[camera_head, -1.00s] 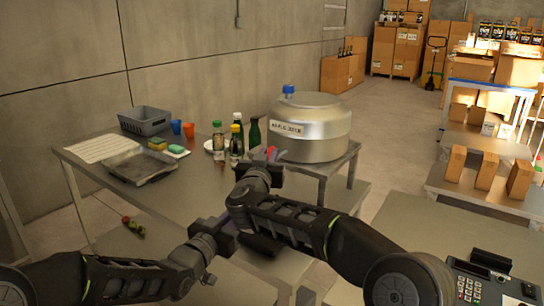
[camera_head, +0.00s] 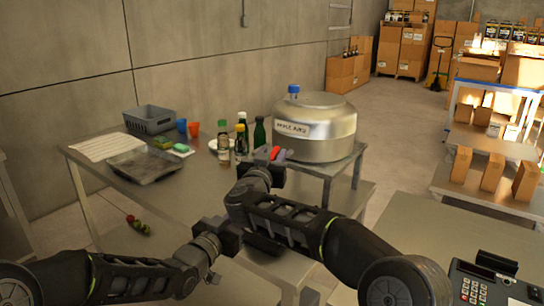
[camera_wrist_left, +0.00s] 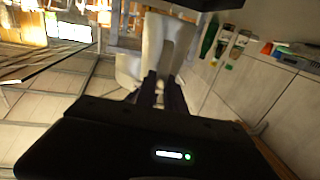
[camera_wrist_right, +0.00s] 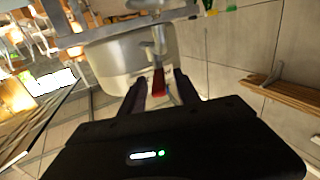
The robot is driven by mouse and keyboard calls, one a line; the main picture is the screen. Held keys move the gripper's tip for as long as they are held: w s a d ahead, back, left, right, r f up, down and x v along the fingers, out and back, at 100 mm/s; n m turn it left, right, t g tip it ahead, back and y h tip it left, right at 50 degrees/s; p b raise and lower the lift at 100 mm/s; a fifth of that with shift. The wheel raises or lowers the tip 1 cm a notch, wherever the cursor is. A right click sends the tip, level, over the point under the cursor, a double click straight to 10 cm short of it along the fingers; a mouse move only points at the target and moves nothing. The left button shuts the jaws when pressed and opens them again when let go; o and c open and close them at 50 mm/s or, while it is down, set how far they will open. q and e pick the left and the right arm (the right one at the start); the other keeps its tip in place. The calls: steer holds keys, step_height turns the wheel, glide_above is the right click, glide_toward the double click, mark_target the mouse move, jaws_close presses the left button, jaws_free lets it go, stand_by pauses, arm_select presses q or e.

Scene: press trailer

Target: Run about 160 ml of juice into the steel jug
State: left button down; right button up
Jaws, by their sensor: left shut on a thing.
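The juice tank (camera_head: 315,128), silver with a label, stands on a metal stand. Its red tap lever (camera_head: 274,153) is at the front left. My right gripper (camera_wrist_right: 160,84) is at the tap, with its fingers apart on either side of the red lever, which also shows in the right wrist view (camera_wrist_right: 158,82). I cannot tell whether they touch it. My left gripper (camera_wrist_left: 161,82) is shut on a pale metallic thing, seemingly the steel jug (camera_wrist_left: 155,48), in the left wrist view. In the head view the jug is hidden behind my right arm. No juice stream is visible.
A steel table at left holds bottles (camera_head: 241,138), a grey crate (camera_head: 150,119), a shallow tray (camera_head: 146,166) and cups (camera_head: 194,129). A payment terminal (camera_head: 482,275) sits on the counter at lower right. Shelves with cartons (camera_head: 494,177) stand at right.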

mark_target(272, 155)
steer(key=shift+r, duration=0.15)
step_height(272, 155, up, 10)
steer(key=shift+f, duration=0.15)
arm_select(q)
steer(key=shift+r, duration=0.1)
stand_by(0.3)
steer(key=x, duration=0.7)
steer(key=shift+w+d, duration=0.1)
steer(key=shift+w, duration=0.1)
stand_by(3.6)
steer(key=v, duration=0.7)
steer(key=shift+s, duration=0.25)
